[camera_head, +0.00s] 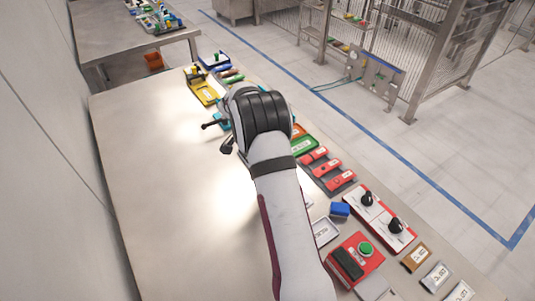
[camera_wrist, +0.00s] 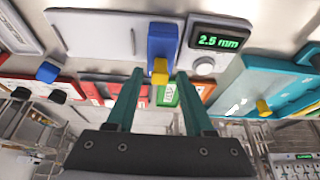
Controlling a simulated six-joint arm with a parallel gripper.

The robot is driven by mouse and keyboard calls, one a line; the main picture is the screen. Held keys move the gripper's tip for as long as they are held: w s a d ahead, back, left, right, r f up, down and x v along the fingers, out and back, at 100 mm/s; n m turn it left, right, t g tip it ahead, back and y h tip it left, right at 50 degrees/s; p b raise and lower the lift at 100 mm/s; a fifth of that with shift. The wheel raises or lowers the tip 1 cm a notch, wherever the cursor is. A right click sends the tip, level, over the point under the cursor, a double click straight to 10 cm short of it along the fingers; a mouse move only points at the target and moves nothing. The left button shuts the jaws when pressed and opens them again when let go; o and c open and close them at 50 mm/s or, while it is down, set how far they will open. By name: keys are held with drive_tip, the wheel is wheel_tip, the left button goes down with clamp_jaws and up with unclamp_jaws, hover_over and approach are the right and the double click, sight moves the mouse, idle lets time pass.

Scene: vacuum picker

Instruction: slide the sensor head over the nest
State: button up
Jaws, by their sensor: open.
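In the wrist view a blue block (camera_wrist: 162,42) with a yellow tab (camera_wrist: 160,71) stands at a pale panel (camera_wrist: 110,35); it looks like the sensor head. A display reading 2.5 mm (camera_wrist: 218,41) is just right of it. My gripper (camera_wrist: 161,74) is open, its two teal fingers on either side of the yellow tab. I see a gap on each side; contact cannot be told. I cannot make out the nest for certain. In the head view my arm hides the block and most of the gripper.
A teal fixture (camera_wrist: 265,85) with a yellow knob is at right in the wrist view. In the head view, a yellow fixture (camera_head: 206,92), red parts (camera_head: 326,168) and a red box with a green button (camera_head: 355,258) line the table's right edge. The table's left (camera_head: 150,200) is clear.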

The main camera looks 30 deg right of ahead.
drive_tip(key=shift+x, duration=0.8)
clamp_jaws()
idle(0.9)
